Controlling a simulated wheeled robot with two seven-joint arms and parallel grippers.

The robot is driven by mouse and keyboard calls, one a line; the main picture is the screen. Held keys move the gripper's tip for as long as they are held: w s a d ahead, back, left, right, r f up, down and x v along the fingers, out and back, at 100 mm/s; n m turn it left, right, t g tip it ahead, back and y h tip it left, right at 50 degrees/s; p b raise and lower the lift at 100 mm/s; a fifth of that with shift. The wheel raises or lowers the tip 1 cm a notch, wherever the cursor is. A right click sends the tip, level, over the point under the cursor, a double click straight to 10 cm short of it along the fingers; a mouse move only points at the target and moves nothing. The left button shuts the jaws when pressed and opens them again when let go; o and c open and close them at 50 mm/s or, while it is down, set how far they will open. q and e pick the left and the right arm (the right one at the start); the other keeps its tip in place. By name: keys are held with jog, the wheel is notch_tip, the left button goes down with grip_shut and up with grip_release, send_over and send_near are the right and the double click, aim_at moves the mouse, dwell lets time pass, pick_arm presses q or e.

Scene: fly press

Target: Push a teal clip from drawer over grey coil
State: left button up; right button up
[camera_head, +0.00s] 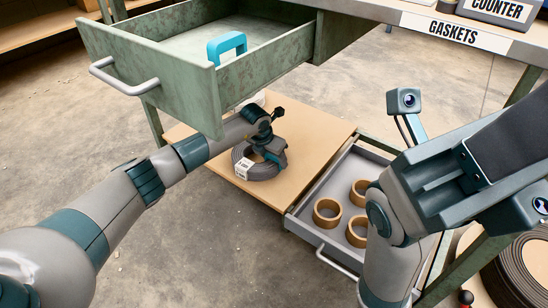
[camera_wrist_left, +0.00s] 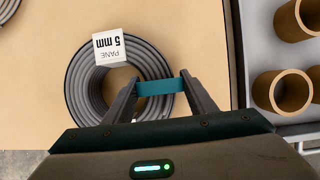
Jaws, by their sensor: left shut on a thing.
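The grey coil (camera_head: 250,173) lies flat on the tan board and carries a white label reading 5 mm (camera_wrist_left: 109,48). It fills the left middle of the left wrist view (camera_wrist_left: 85,85). My left gripper (camera_head: 272,150) is over the coil's right side, shut on a teal clip (camera_wrist_left: 158,87). That clip overlaps the coil's ring in the wrist view; I cannot tell whether it is pressed onto it. Another teal clip (camera_head: 227,45) stands in the open green drawer (camera_head: 150,85). My right arm is at the right; its fingers are not clear.
A tan board (camera_head: 312,135) bears the coil. Right of it, an open grey drawer (camera_head: 345,172) holds several tan rings (camera_head: 327,213). A counter edge labelled GASKETS (camera_head: 453,29) is at the top right. A dark coil (camera_head: 525,270) lies at lower right.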

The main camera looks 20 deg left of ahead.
pick_arm(q)
jog(key=shift+f, duration=0.6)
jog(key=o, duration=1.1)
jog(key=shift+o, duration=0.7)
jog(key=o, duration=0.4)
jog(key=shift+c, duration=0.2)
